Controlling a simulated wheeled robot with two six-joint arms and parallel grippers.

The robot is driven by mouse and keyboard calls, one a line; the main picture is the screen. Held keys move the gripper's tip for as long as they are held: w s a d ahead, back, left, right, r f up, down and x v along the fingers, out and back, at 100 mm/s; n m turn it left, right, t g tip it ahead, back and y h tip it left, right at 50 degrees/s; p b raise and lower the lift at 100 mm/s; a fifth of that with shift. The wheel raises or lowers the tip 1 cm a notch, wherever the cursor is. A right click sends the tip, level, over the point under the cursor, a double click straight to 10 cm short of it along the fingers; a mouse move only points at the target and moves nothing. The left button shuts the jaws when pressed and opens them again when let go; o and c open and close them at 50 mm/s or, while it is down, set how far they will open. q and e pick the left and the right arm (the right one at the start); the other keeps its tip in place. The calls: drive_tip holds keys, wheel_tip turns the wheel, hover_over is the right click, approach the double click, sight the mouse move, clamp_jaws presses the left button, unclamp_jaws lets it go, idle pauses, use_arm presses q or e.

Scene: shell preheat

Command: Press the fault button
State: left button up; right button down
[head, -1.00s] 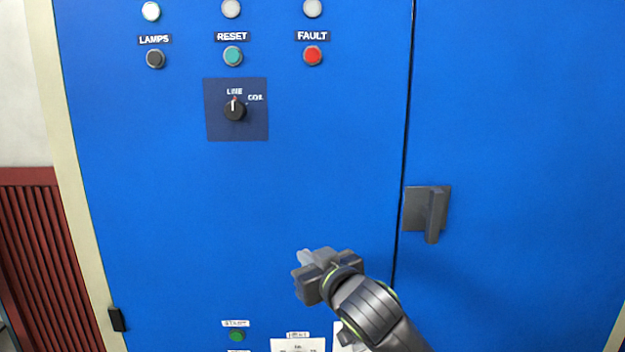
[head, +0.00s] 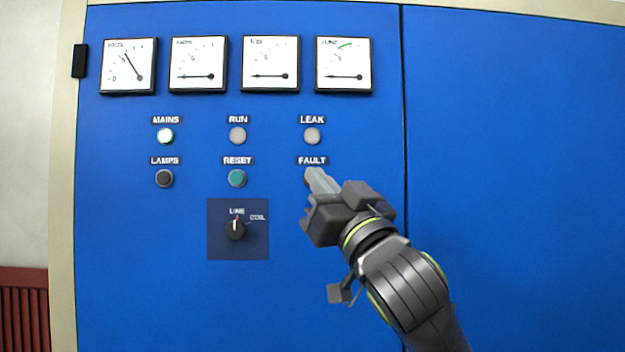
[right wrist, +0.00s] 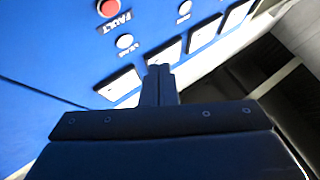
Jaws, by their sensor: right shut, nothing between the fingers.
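The blue control panel (head: 320,300) fills most of the head view. The FAULT label (head: 312,161) shows there just above my right fingertips, which hide the fault button below it. The red fault button (right wrist: 108,8) shows at the top left of the right wrist view, cut by the frame edge, with its FAULT label (right wrist: 115,22) beside it. My right gripper (head: 319,181) is shut and empty in front of the panel; its fingers (right wrist: 159,72) show in the wrist view, apart from the button in the picture. I cannot tell the fingertips' distance to the panel. My left gripper is not in view.
The teal RESET button (head: 237,178), dark LAMPS button (head: 163,178) and LINE/COIL knob (head: 235,230) lie left of my gripper. The LEAK lamp (head: 312,135) is above the FAULT label. Several gauges line the top. The right door (head: 520,180) is bare here.

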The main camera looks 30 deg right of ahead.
drive_tip(key=shift+w, duration=0.1)
drive_tip(key=w+d, duration=0.4)
drive_tip(key=w, duration=0.3)
drive_tip(key=shift+w+d, duration=0.2)
drive_tip(key=shift+d, duration=0.15)
idle(2.1)
drive_tip(key=shift+w+d, duration=0.2)
drive_tip(key=shift+w, duration=0.15)
drive_tip(key=shift+w+d, duration=0.25)
drive_tip(key=shift+w, duration=0.1)
idle(0.7)
drive_tip(key=shift+s+a, duration=0.1)
drive_tip(key=shift+s, duration=0.05)
drive_tip(key=shift+s+a, duration=0.35)
drive_tip(key=shift+s, duration=0.15)
idle(0.4)
